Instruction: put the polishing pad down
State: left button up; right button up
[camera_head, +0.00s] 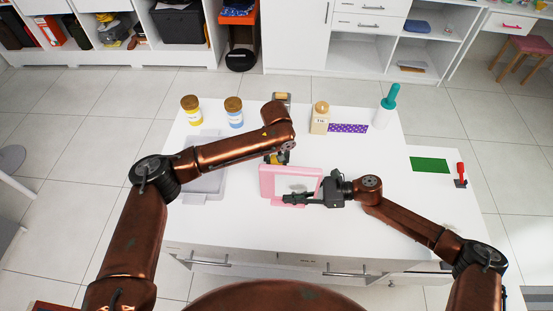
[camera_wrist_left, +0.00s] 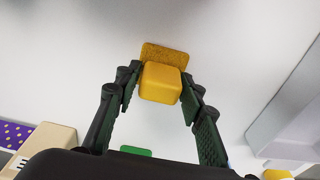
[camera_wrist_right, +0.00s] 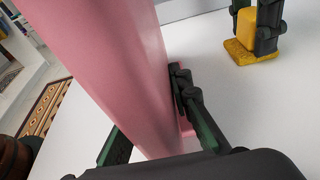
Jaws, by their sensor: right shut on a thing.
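The polishing pad (camera_wrist_left: 160,82) is a yellow block on a flat orange-yellow base. It appears to rest on the white table, base down, and also shows in the right wrist view (camera_wrist_right: 240,55). My left gripper (camera_head: 276,159) is low over the table with its fingers on either side of the pad's block; they are open, not gripping it. The arm mostly hides the pad in the head view. My right gripper (camera_head: 292,199) is shut on the edge of a pink-framed panel (camera_head: 267,183), which stands upright just in front of the pad.
A grey tray (camera_head: 205,187) lies at the left. Yellow (camera_head: 190,110) and blue-labelled jars (camera_head: 234,112), a beige bottle (camera_head: 320,118), a purple dotted strip (camera_head: 348,128) and a teal-topped bottle (camera_head: 386,105) stand behind. A green mat (camera_head: 429,165) lies right. The table's right-centre is clear.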

pick_arm(q)
jog(key=shift+o, duration=1.4)
jog(key=shift+r, duration=0.1)
jog(key=r, duration=0.3)
jog(key=s+r, duration=0.1)
jog(key=r, duration=0.7)
jog(key=shift+s+r, duration=0.15)
jog(key=shift+r, duration=0.1)
jog(key=shift+o, duration=0.4)
jog(key=r, duration=0.2)
jog(key=shift+s+r, duration=0.3)
jog(key=f, duration=0.4)
jog(key=w+f, duration=0.1)
jog(key=f, duration=0.6)
jog(key=shift+w+f, duration=0.4)
jog(key=shift+c, duration=0.4)
